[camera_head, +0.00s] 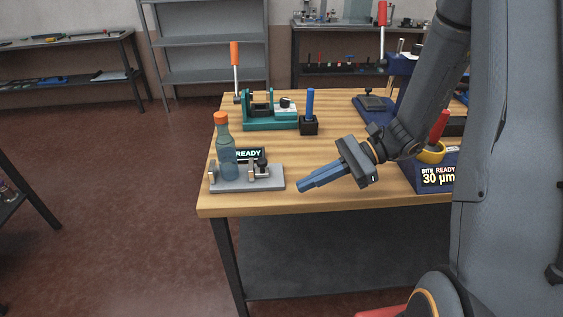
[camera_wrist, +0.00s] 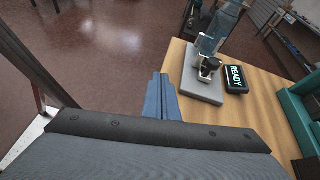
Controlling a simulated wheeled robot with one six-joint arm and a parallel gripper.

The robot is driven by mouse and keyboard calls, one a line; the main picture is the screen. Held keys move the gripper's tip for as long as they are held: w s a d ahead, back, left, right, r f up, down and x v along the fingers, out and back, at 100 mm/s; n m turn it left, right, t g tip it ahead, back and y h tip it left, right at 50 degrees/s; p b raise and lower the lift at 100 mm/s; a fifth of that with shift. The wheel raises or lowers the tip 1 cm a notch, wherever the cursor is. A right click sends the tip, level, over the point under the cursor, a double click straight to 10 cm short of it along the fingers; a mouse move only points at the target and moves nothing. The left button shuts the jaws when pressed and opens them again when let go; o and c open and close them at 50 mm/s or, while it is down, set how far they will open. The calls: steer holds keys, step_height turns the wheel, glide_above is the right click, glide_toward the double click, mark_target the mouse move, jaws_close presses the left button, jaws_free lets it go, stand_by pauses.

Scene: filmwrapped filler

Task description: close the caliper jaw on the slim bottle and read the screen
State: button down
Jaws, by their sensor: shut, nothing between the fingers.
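The slim bottle (camera_head: 226,150), bluish and clear with an orange cap, stands upright at the left of the grey caliper base (camera_head: 247,182). Its lower part also shows in the wrist view (camera_wrist: 218,35). The caliper jaw (camera_head: 262,167) is a small metal block with a dark knob, right of the bottle; I cannot tell whether it touches the bottle. The screen (camera_head: 248,153) behind reads "READY", also in the wrist view (camera_wrist: 235,78). My gripper (camera_head: 302,186) is shut and empty, in front and right of the caliper, its blue fingers pointing left toward it.
A teal vise-like fixture (camera_head: 270,118) with an orange-handled lever and a black block with a blue peg (camera_head: 309,125) stand behind on the wooden table (camera_head: 330,205). A blue device (camera_head: 437,178) reading "READY" and "30 µm" stands right, partly behind my arm.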

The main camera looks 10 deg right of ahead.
steer(key=w+d+m+t+y, duration=0.1)
steer(key=w, duration=0.1)
steer(key=w+d+m+t+y, duration=0.1)
steer(key=w+m+t, duration=0.1)
steer(key=w+d+r+m+t+y, duration=0.1)
steer(key=w, duration=0.1)
steer(key=shift+w+d+r, duration=0.1)
steer(key=shift+w+d, duration=0.15)
steer(key=shift+w, duration=0.15)
steer(key=p+x, duration=0.3)
steer(key=x, duration=0.7)
steer(key=shift+w+r, duration=0.1)
